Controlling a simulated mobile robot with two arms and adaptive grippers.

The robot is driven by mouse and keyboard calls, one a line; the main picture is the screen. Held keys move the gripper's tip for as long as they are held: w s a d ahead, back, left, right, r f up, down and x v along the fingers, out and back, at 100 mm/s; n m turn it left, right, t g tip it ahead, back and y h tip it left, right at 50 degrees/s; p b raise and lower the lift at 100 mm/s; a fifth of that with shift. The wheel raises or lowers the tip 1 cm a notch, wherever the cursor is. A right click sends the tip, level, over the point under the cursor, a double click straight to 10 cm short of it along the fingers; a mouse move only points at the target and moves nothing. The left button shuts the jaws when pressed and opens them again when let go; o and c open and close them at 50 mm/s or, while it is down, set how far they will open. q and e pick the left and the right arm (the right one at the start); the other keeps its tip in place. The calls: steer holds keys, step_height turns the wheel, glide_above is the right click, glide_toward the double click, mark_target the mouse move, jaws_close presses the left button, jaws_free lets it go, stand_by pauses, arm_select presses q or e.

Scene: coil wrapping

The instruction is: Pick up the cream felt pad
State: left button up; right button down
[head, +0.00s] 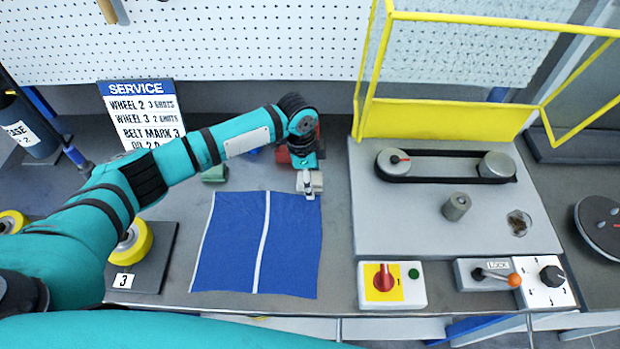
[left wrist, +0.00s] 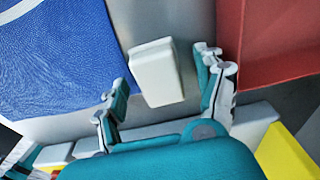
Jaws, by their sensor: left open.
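The cream felt pad (left wrist: 157,72) is a small pale block in the left wrist view. It lies on the grey bench between the blue cloth and a red object. My left gripper (left wrist: 164,68) is open, with one finger on each side of the pad and a visible gap at both sides. In the head view my left gripper (head: 307,184) points down by the cloth's upper right corner, and the pad (head: 317,181) shows partly behind it. I cannot tell the exact height of the fingertips over the bench. My right gripper is not in view.
The blue cloth (head: 232,245) with white stripes lies flat to the left. A red object (head: 301,159) stands behind the gripper and a green block (head: 215,173) to its left. A belt machine (head: 440,225) with a yellow guard (head: 430,118) is on the right. A sign (head: 143,112) stands behind.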

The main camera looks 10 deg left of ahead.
mark_target(312, 177)
arm_select(q)
steer(key=c, duration=1.2)
steer(key=shift+r, duration=0.1)
steer(key=shift+r+b, duration=0.3)
steer(key=shift+r, duration=0.05)
step_height(312, 177, up, 2)
steer(key=shift+w+r+b, duration=0.1)
steer(key=shift+r+b, duration=0.05)
steer(key=shift+b, duration=0.45)
steer(key=s+d+b, duration=0.1)
steer(key=s, duration=0.4)
steer(key=s+d+r+b, duration=0.1)
steer(key=s, duration=0.4)
steer(key=s+d+r+b, duration=0.1)
steer(key=s+d, duration=0.1)
steer(key=s, duration=0.3)
steer(key=shift+s+d, duration=0.1)
steer(key=shift+s, duration=0.25)
